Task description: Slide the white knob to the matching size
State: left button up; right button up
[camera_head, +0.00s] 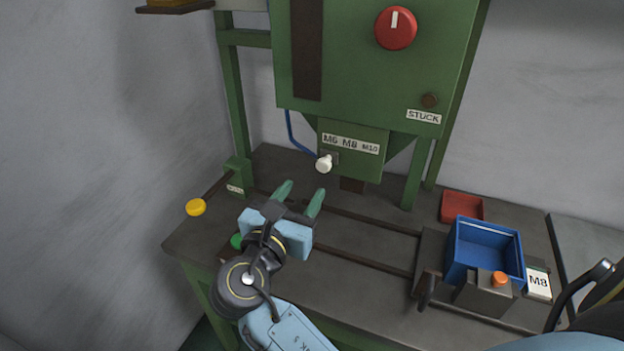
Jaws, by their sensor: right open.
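The white knob (324,164) sticks out from the green machine's lower block, below the left end of a size label (351,144) reading M6 M8 M10. It sits roughly under M6. A white card (538,283) reading M8 is beside the blue bin at the right. My right gripper (301,194) is open and empty, with green fingers pointing up toward the machine. It is below and a little left of the knob, apart from it. My left gripper is not in view.
The blue bin (455,272) stands on the bench's right side, with a red tray (462,207) behind it. An orange button (499,279) is in front. Rails cross the bench (345,290). The red dial (396,28) is above.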

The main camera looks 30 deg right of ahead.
jog(key=shift+v, duration=1.5)
